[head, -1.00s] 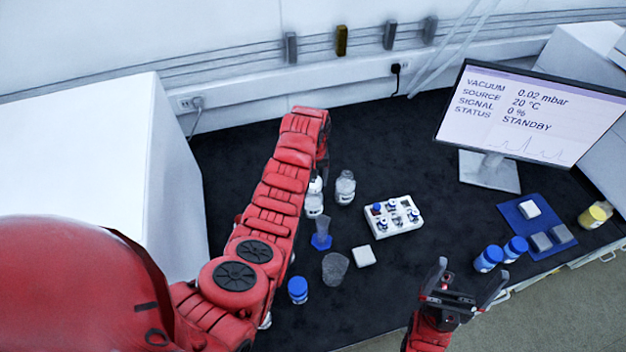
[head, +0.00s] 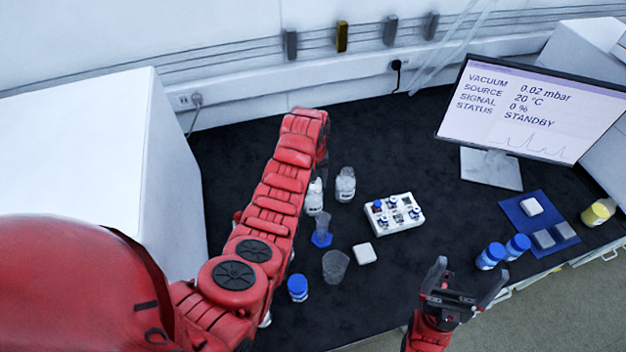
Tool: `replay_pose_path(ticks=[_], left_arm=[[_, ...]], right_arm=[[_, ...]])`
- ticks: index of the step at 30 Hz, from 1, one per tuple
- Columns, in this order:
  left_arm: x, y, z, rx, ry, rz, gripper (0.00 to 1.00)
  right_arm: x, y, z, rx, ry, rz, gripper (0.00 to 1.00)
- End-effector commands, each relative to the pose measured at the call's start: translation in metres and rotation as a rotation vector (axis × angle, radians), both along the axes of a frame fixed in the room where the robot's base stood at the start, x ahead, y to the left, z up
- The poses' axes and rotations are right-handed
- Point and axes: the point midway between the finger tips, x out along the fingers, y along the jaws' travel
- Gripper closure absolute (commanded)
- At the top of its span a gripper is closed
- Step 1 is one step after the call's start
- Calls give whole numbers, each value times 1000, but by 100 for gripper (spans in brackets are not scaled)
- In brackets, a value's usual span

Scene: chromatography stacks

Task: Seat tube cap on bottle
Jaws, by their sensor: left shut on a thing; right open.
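My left arm reaches across the bench from the left. Its gripper (head: 322,150) is at the far end, mostly hidden behind the arm, and what it holds cannot be made out. Just below that end stand a clear bottle with a white top (head: 314,198) and, to its right, a second clear bottle (head: 345,185). I cannot tell which bottle or cap is the task's one. My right gripper (head: 464,284) is open and empty near the bench's front edge, its two fingers apart and pointing up in the picture.
A white vial rack (head: 409,221) stands mid-bench. Near it are a blue-based cylinder (head: 321,238), a clear beaker (head: 335,266), a white block (head: 364,253) and a blue-capped jar (head: 297,287). Blue jars (head: 490,256), a blue mat (head: 520,215) and a monitor (head: 530,110) stand right.

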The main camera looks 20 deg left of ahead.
Motion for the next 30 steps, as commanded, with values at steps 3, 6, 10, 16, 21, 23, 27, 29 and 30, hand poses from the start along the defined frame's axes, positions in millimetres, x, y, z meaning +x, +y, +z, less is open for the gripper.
replay_pose_path(ticks=[3,6,10,16,21,23,27,29,30], left_arm=[[0,0,0,0,-1,0,90],[0,0,0,0,-1,0,90],[0,0,-2,0,-1,0,90],[1,0,-8,0,-1,0,90],[1,0,-8,0,-1,0,90],[1,0,-8,0,-1,0,90],[1,0,-8,0,-1,0,15],[1,0,-8,0,-1,0,4],[1,0,-8,0,-1,0,0]], right_arm=[[0,0,0,0,0,0,0],[0,0,0,0,0,0,0],[0,0,-2,0,0,0,0],[0,0,-8,0,0,0,0],[0,0,-8,0,0,0,0],[0,0,-8,0,0,0,0],[0,0,-8,0,0,0,0],[0,0,-8,0,0,0,0],[0,0,-8,0,0,0,0]])
